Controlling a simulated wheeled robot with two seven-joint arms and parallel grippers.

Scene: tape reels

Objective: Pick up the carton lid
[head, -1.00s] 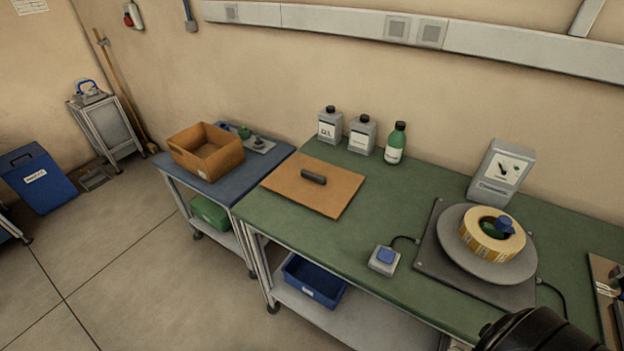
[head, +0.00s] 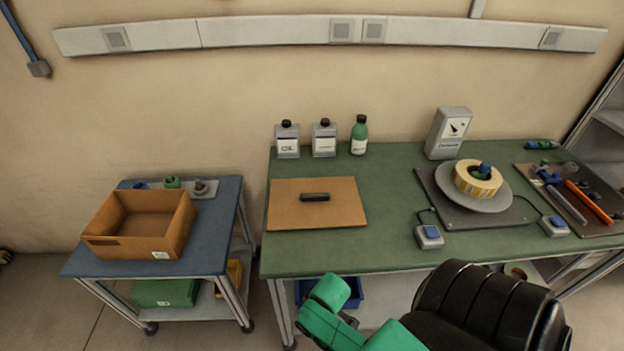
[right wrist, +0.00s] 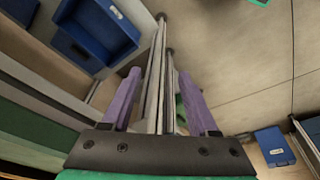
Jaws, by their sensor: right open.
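The carton lid (head: 340,212) is a flat brown board with a black bar handle (head: 314,197) on its top. It lies flat on the left part of the green workbench in the head view, with nothing touching the handle. My right gripper (right wrist: 160,76) shows in the right wrist view with two purple fingers apart and nothing between them. It points down past the table legs toward the floor, away from the lid, which that view does not show. A black and green arm of mine reaches in at the bottom of the head view. My left gripper is not in view.
An open brown carton (head: 140,224) stands on the blue cart (head: 90,262) at the left. Two grey canisters and a green bottle (head: 359,136) stand behind the lid. A turntable (head: 478,197) with a tape reel is to its right. A blue bin (right wrist: 96,32) sits below.

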